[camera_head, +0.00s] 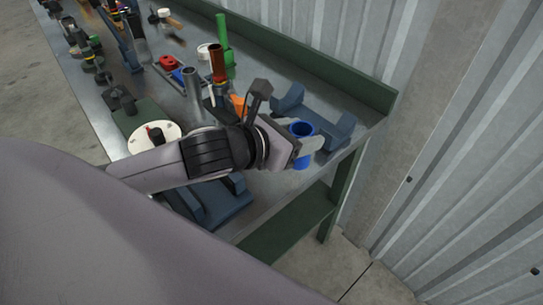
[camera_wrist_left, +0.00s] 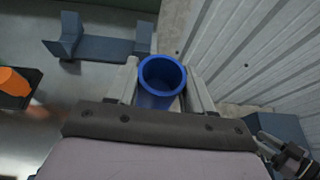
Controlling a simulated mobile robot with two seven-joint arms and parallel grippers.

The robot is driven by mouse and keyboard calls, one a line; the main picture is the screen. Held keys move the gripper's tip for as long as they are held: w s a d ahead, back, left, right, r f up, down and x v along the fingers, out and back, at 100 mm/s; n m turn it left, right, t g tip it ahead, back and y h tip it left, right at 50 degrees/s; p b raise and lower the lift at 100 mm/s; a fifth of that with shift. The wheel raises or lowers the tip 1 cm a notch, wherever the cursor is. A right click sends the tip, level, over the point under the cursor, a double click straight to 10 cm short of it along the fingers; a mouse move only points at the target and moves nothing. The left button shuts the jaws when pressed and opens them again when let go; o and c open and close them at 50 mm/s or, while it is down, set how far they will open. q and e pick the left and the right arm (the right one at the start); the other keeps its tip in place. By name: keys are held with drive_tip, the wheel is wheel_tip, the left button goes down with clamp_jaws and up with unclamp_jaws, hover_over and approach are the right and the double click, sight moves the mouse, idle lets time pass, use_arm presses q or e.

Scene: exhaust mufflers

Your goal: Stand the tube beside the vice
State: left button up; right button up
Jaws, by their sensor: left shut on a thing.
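A blue open-ended tube (camera_head: 301,130) is between the pale fingers of my left gripper (camera_head: 306,144), near the bench's right end. In the left wrist view, my left gripper (camera_wrist_left: 163,85) is shut on the tube (camera_wrist_left: 163,77), with its round open mouth facing the camera. My right gripper is not in view.
Blue-grey cradles (camera_head: 318,122) stand behind the tube and in front of my arm (camera_head: 215,205). A grey pipe (camera_head: 193,93), a brown pipe (camera_head: 217,62) and a green bottle-like thing (camera_head: 223,40) stand further back. A green ledge and corrugated wall (camera_head: 480,120) bound the right.

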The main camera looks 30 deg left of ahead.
use_arm(q)
drive_tip(key=w+a+r+m+g+h, duration=0.1)
drive_tip(key=w+a+r, duration=0.1)
drive_tip(key=a+r, duration=0.3)
drive_tip(key=w+a+r+m+h, duration=0.1)
drive_tip(key=w+a+r+h, duration=0.15)
drive_tip(key=r, duration=0.55)
drive_tip(key=shift+y, duration=0.55)
drive_tip(key=f+b, duration=0.3)
drive_tip(key=f, duration=0.3)
drive_tip(key=f+b, duration=0.2)
drive_tip(key=f, duration=0.5)
drive_tip(key=f+b, duration=0.3)
drive_tip(key=f, duration=0.4)
drive_tip(key=shift+s+a+f+b, duration=0.2)
drive_tip(key=shift+s+b, duration=0.1)
drive_tip(key=shift+b, duration=0.05)
drive_tip(key=shift+r, duration=0.15)
drive_tip(key=o, duration=1.1)
drive_tip(key=shift+f, duration=0.2)
